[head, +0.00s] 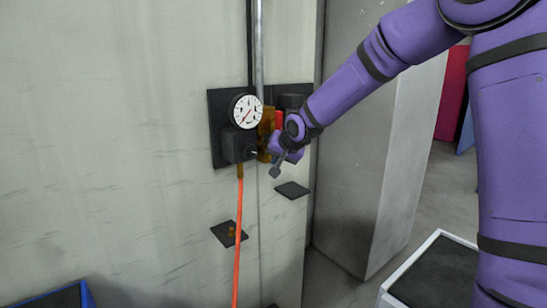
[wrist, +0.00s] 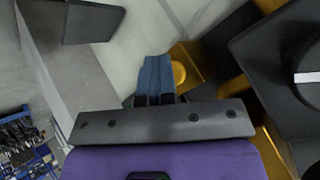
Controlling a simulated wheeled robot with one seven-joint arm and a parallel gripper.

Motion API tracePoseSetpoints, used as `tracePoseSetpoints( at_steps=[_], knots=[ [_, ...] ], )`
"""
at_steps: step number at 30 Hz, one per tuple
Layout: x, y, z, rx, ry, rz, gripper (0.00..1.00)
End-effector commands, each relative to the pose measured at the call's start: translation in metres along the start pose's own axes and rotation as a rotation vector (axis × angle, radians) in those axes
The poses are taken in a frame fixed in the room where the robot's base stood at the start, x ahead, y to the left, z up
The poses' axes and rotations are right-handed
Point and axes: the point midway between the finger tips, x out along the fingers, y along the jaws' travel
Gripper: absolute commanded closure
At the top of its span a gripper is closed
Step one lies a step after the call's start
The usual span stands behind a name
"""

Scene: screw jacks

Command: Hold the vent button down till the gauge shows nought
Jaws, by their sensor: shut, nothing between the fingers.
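A round white gauge (head: 246,111) with a red needle is on the wall panel. The needle lies along a lower-left to upper-right line; its reading is too small to tell. In the wrist view, a round yellow button (wrist: 179,73), seemingly the vent button, sits on a brass block (wrist: 195,62). My gripper (wrist: 156,72) is shut and empty, its blue fingertips just left of the button in that view. I cannot tell whether they touch it. In the head view, my gripper (head: 275,160) is at the brass part, right of and below the gauge; its fingertips are not clear there.
A dark box (head: 238,146) is under the gauge; a black knob with a white mark (wrist: 305,77) is close on the right in the wrist view. An orange hose (head: 238,230) hangs below. Small dark shelves (head: 229,233) (head: 292,190) jut from the wall.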

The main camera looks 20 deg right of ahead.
Motion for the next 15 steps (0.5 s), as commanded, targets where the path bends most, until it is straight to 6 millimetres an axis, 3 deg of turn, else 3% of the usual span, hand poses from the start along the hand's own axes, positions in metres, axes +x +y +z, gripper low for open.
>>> tracePoseSetpoints(
  at_steps=[15],
  knots=[
    [-0.0053, 0.0039, 0.0039, 0.0, 0.0, 0.0, 1.0]
  ],
)
